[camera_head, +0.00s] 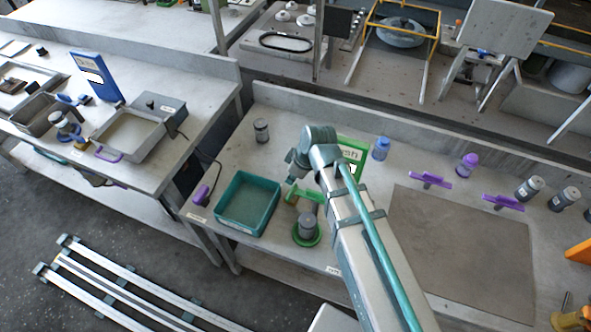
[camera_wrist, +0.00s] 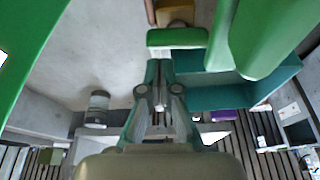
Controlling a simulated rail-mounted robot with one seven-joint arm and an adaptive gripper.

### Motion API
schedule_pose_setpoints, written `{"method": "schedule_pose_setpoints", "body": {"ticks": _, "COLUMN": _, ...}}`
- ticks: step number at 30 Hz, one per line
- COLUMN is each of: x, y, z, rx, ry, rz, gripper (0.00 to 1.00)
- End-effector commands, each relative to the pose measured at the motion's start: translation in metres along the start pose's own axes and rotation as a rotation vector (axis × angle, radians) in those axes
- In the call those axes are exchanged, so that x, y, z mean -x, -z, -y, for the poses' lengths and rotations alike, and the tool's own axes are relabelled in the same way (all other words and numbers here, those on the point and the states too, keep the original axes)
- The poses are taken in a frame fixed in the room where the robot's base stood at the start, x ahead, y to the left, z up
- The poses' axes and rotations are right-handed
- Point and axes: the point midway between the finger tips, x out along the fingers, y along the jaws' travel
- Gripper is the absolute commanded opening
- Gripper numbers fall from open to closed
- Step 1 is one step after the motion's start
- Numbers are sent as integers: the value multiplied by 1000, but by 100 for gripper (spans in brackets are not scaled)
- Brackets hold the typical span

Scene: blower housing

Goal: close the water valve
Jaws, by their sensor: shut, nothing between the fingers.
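My gripper (camera_head: 291,184) is shut and empty in the head view, over the workbench, just right of the teal tray. In the wrist view the closed fingertips (camera_wrist: 158,80) point toward a small green bar (camera_wrist: 177,38). A large green rounded part (camera_wrist: 260,40) looms close at the right. A green fixture (camera_head: 305,194) stands beside the gripper in the head view, with a grey cylinder on a green round base (camera_head: 306,237) in front of it. Which part is the water valve I cannot tell. Contact between fingers and green part cannot be told. My arm hides some of the bench.
The teal tray (camera_head: 248,204) stands left of the gripper. A green sign (camera_head: 352,152) is partly behind my arm. A grey jar (camera_head: 261,131), blue bottle (camera_head: 381,148) and purple handles (camera_head: 430,180) stand farther off. A flat grey mat (camera_head: 465,250) lies clear at right.

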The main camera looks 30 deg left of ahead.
Motion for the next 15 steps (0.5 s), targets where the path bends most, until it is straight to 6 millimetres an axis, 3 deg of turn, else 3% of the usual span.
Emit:
{"method": "schedule_pose_setpoints", "body": {"ticks": 6, "x": -18, "y": 0, "z": 0, "rx": -1, "ry": 1, "rz": 0, "gripper": 0}}
{"method": "schedule_pose_setpoints", "body": {"ticks": 15, "x": -23, "y": 0, "z": 0, "rx": 0, "ry": 0, "rz": -1, "gripper": 0}}
